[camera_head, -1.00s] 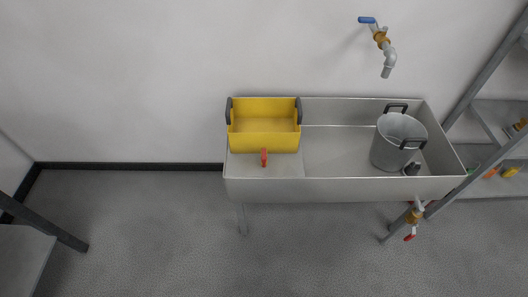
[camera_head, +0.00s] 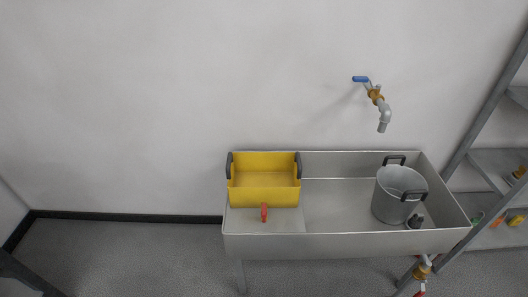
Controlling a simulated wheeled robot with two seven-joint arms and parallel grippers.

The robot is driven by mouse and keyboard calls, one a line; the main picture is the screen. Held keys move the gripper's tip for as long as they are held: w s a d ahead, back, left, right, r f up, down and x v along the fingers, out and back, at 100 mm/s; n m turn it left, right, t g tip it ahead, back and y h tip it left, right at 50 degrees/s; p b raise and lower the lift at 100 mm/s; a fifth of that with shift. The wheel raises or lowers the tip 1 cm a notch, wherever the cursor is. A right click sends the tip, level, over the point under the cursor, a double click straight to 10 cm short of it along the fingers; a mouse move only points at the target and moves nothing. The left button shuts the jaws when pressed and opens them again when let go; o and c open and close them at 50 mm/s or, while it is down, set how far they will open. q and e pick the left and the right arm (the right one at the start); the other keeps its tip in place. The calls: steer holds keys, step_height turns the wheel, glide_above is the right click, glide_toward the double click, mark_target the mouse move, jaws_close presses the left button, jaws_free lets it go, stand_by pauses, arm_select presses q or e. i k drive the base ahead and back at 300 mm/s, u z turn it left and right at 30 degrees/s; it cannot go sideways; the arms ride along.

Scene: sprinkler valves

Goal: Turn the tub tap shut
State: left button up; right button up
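A yellow tub (camera_head: 264,197) with dark grey handles stands on the flat left part of a metal sink. The tub tap (camera_head: 264,212) is a small red piece low on the tub's front face, pointing down; whether it is open or shut is too small to tell. A wall tap (camera_head: 377,100) with a blue lever is fixed above the sink's right part. Another tap (camera_head: 423,271) with a red handle hangs below the sink's front right corner, partly cut off by the bottom edge. Neither gripper is in view.
The metal sink (camera_head: 340,246) stands against the wall on legs. A grey bucket (camera_head: 396,199) with dark handles sits in its right basin, with a small dark object (camera_head: 415,222) beside it. A metal shelf rack (camera_head: 486,162) stands at the right. Floor left of the sink is clear.

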mark_target(263, 213)
steer(key=u, duration=0.2)
steer(key=k, duration=0.45)
steer(key=u, duration=1.1)
steer(key=i, duration=0.95)
steer(key=z, duration=0.85)
